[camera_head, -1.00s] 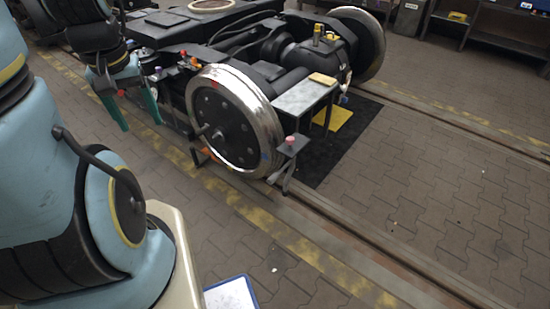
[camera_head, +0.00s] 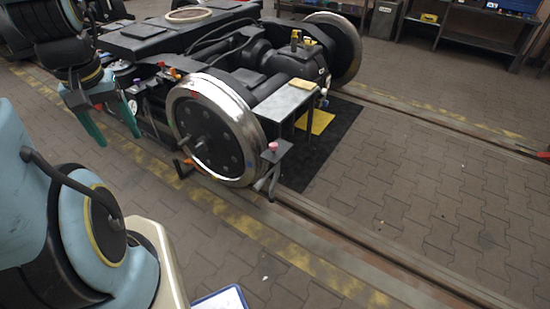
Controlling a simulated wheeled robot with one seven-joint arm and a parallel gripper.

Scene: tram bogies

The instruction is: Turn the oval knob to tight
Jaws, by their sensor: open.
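Several small coloured knobs or caps sit on the tram bogie (camera_head: 215,45). A pink-red knob (camera_head: 275,148) stands on a small bracket right of the wheel. All are too small to tell which is the oval knob or how it is turned. My gripper (camera_head: 119,140) is at the left with its two green fingers apart and pointing down. It looks empty, in front of the bogie's near side, left of the wheel.
The large steel-rimmed wheel (camera_head: 210,140) stands out at the near side. A grey bench plate (camera_head: 285,103) and yellow-topped parts (camera_head: 295,40) lie to its right. Rails run across the paved floor (camera_head: 420,200), which is clear at right. A blue-edged white board (camera_head: 222,300) is at the bottom.

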